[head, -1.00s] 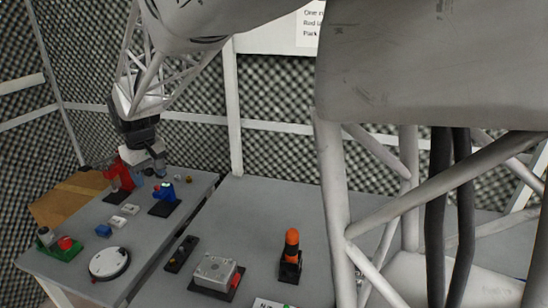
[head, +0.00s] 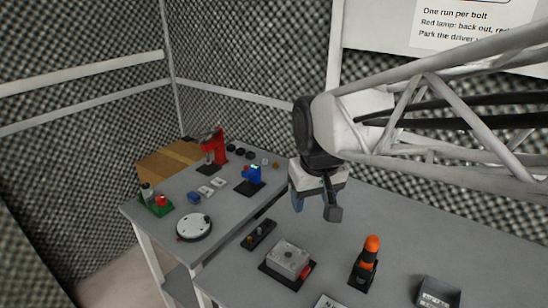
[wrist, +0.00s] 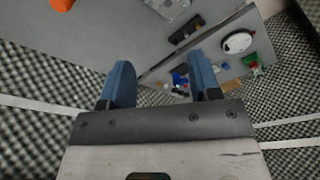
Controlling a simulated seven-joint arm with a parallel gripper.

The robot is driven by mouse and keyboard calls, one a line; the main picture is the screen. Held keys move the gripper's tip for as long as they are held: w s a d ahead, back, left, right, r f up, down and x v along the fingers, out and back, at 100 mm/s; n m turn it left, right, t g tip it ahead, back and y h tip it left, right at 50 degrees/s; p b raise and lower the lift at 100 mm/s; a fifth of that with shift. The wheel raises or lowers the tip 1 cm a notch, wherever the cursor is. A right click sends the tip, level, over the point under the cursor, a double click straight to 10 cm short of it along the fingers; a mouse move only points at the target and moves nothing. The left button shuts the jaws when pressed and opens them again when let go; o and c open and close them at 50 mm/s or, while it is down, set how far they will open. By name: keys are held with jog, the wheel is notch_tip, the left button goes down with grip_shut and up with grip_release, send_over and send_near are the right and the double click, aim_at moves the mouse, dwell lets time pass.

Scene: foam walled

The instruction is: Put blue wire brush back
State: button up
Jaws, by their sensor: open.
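My gripper (head: 315,203) is open and empty, held in the air over the right table near its back-left part. Its two blue fingers show apart in the wrist view (wrist: 161,78), with nothing between them at close range. No object can be made out for certain as a wire brush. Two blue things are on the left table, both apart from the gripper: a small blue block (head: 194,197) near two white blocks, and a blue device (head: 252,174) on a black base. A blue thing also shows far off between the fingers in the wrist view (wrist: 179,78).
The left table (head: 150,212) also bears a red device (head: 214,146), a round white disc (head: 194,226) and a green-based button box (head: 157,204). The right table (head: 400,240) holds a metal block (head: 288,258), an orange-handled tool (head: 370,246) in a black holder and a grey bin (head: 438,293).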

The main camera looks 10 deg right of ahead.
jog(key=s+d+f+m, duration=0.1)
jog(key=s+d+f, duration=0.1)
jog(key=s, duration=0.8)
jog(key=shift+s+d+f+m, duration=0.3)
jog(key=shift+s+d+f, duration=0.1)
jog(key=shift+f, duration=0.1)
jog(key=shift+o, duration=0.2)
dwell(1.0)
